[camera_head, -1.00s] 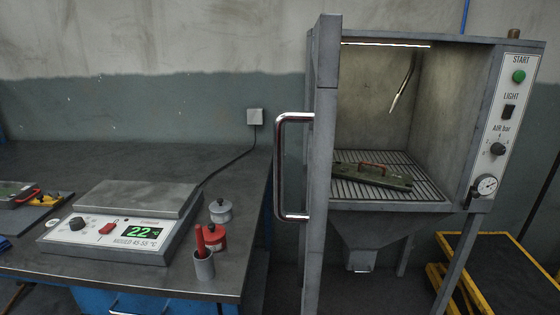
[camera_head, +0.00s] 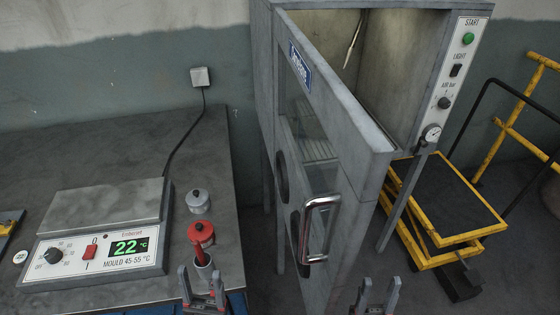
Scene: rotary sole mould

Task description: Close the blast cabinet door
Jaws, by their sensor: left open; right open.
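The blast cabinet (camera_head: 405,80) stands at the upper middle right. Its grey door (camera_head: 345,130) is partly open and swung toward me, with a window and a chrome handle (camera_head: 319,228) on its outer face. The cabinet opening shows to the right of the door; the door hides much of the inside. My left gripper (camera_head: 201,277) is open and empty in front of the bench, below the red container. My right gripper (camera_head: 376,290) is open and empty at the bottom edge, below and to the right of the handle, apart from it.
A yellow-framed trolley (camera_head: 450,205) stands right of the cabinet. Dark floor lies between bench and cabinet.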

